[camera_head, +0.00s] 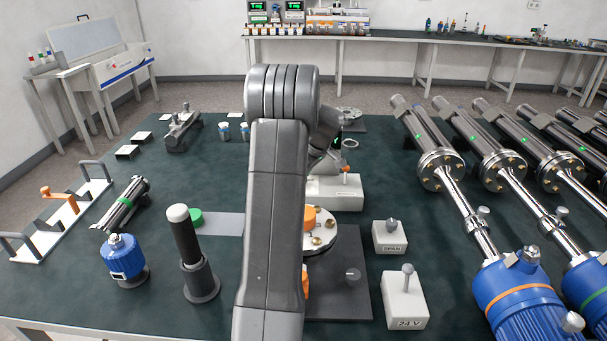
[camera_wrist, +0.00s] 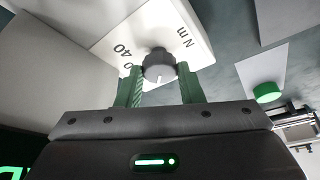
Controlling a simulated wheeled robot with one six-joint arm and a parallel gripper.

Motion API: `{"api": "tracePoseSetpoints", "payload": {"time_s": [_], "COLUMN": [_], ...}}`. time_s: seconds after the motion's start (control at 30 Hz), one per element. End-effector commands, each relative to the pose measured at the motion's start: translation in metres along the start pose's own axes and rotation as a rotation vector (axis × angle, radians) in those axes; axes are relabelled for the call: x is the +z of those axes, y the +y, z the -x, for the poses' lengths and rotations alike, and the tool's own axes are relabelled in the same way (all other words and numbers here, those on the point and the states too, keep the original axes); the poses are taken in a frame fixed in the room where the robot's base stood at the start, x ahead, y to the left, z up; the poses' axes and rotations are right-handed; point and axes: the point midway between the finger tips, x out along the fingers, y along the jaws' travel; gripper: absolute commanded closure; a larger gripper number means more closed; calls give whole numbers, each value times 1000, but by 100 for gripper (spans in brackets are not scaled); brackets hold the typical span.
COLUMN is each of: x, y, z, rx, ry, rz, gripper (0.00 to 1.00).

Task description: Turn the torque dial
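The torque dial (camera_wrist: 159,65) is a dark grey knob with a pale pointer mark, on a white panel (camera_wrist: 190,28) printed with "40" and "Nm" in the wrist view. My gripper (camera_wrist: 162,82) has its two green fingers apart, one on each side of the knob. Narrow gaps seem to show between fingers and knob; contact is not clear. In the head view my arm hides the dial and most of my gripper; only part of the wrist shows beside a white box (camera_head: 335,192).
A green disc (camera_wrist: 265,92) lies beside the panel in the wrist view. On the dark green table stand a black cylinder (camera_head: 186,245), a blue motor-like unit (camera_head: 122,260), white boxes marked SPAN (camera_head: 390,240) and 24 V (camera_head: 404,305), and long metal tubes (camera_head: 430,145) at right.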

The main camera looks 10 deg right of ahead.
Motion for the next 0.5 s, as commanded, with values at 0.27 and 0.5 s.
{"api": "tracePoseSetpoints", "payload": {"time_s": [0.27,0.5], "x": [0,0], "y": [0,1], "z": [0,10], "rx": [0,3], "ry": [0,1], "rz": [0,0], "gripper": [45,45]}}
